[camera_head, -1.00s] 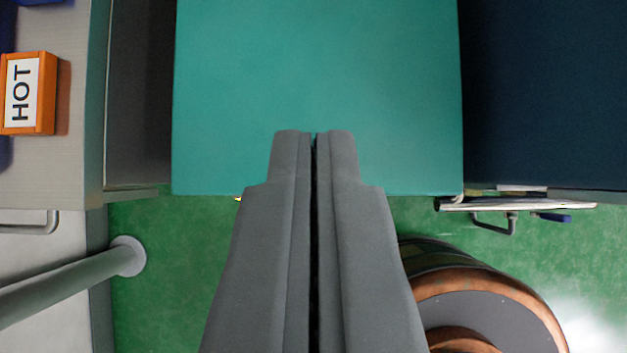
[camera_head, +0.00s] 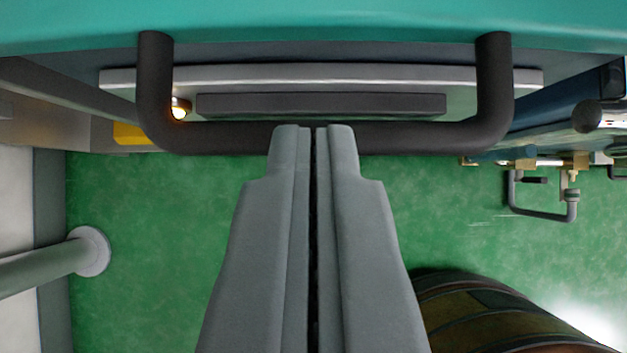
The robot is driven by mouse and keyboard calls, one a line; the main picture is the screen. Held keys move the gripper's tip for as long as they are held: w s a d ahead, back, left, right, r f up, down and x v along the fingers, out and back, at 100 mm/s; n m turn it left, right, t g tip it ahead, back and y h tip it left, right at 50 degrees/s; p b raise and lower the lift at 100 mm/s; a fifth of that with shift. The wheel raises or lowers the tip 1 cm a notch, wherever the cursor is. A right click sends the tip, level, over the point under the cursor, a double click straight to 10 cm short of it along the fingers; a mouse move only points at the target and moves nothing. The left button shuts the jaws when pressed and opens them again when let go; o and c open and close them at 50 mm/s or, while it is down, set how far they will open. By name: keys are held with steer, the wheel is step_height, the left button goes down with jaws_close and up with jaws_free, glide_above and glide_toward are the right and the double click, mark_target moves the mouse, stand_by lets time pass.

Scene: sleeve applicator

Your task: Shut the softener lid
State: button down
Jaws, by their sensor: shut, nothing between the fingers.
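A teal panel (camera_head: 320,27), which looks like the softener lid, spans the top of the view. Its far part is out of frame, and I cannot tell how far open it stands. A thick dark U-shaped handle (camera_head: 225,139) runs below the panel's near edge. My gripper (camera_head: 313,128) is shut and empty. Its fingertips overlap the middle of the handle bar in the picture; I cannot tell whether they touch it.
Behind the handle are a pale ledge (camera_head: 320,75) with a dark strip and a small glowing lamp (camera_head: 179,113). A grey pipe (camera_head: 45,265) is at left, a crank handle (camera_head: 542,212) at right and a brown-banded drum (camera_head: 490,315) at lower right. Green floor lies between.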

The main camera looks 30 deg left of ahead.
steer(key=shift+s+f, duration=0.25)
steer(key=shift+f, duration=0.4)
steer(key=shift+s+f, duration=0.2)
steer(key=shift+f, duration=0.4)
steer(key=shift+r, duration=0.1)
step_height(320, 180, up, 5)
steer(key=w, duration=0.2)
steer(key=s+a, duration=0.5)
steer(key=s, duration=0.4)
steer(key=shift+f, duration=0.3)
